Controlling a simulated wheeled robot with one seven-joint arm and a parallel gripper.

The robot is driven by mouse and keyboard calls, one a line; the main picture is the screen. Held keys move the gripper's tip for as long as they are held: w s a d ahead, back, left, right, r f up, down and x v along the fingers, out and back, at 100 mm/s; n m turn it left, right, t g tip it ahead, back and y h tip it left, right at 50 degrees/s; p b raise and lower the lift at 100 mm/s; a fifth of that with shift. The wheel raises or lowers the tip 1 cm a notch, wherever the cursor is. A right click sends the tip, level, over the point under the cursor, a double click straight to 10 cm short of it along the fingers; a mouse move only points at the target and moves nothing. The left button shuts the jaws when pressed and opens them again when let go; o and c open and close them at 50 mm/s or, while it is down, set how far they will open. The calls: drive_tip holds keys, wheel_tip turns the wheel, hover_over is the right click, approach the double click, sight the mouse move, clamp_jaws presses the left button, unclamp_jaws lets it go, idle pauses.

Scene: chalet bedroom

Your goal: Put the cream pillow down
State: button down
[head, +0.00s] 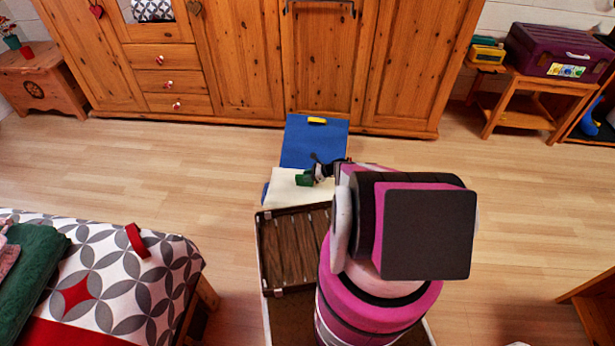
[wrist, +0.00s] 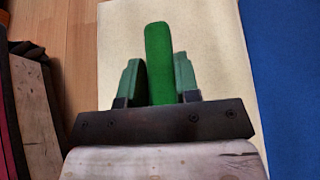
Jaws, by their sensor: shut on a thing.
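My gripper (head: 308,178) is low over a flat cream thing (head: 284,190) on the floor in front of my base. In the wrist view its two green fingers (wrist: 157,64) are closed on the sides of a bright green upright piece (wrist: 159,50). The cream surface (wrist: 214,55) spreads flat beneath and beyond them, with straight edges. I cannot tell whether this cream thing is the pillow, or whether the green piece touches it. No other cream pillow shows.
A blue panel (head: 313,148) adjoins the cream thing, with a small yellow object (head: 317,120) at its far end. A slatted wooden piece (head: 280,250) is nearer me. Wooden wardrobes (head: 325,60) stand behind, a bed (head: 120,270) at left. Floor (head: 520,220) at right is clear.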

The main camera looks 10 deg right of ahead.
drive_tip(key=shift+f, duration=0.25)
drive_tip(key=c, duration=0.8)
unclamp_jaws()
drive_tip(key=v, duration=1)
drive_tip(key=shift+s+d+r, duration=0.1)
drive_tip(key=shift+d+r, duration=0.05)
drive_tip(key=shift+d, duration=0.2)
drive_tip(key=s+a+r+n+g+h, duration=0.1)
drive_tip(key=s+a+r+n+h, duration=0.2)
drive_tip(key=s+r+n, duration=0.3)
drive_tip(key=s+a+r+n+g+h, duration=0.1)
drive_tip(key=s+a+r+n+h, duration=0.3)
drive_tip(key=r, duration=1.2)
drive_tip(key=s+a+r+n+g+h, duration=0.1)
drive_tip(key=s+a+r+n+h, duration=0.2)
drive_tip(key=s+r+n, duration=0.4)
drive_tip(key=shift+s+a+r+n+g+h, duration=0.1)
drive_tip(key=shift+r+n+g+h, duration=0.1)
drive_tip(key=shift+r+n, duration=0.5)
drive_tip(key=shift+s+a+r+n+g+h, duration=0.1)
drive_tip(key=shift+s+r+n+h, duration=0.1)
drive_tip(key=shift+r+n, duration=0.5)
drive_tip(key=shift+s+a+r+n+g+h, duration=0.1)
drive_tip(key=shift+r+n+h, duration=0.1)
drive_tip(key=shift+r+n, duration=0.5)
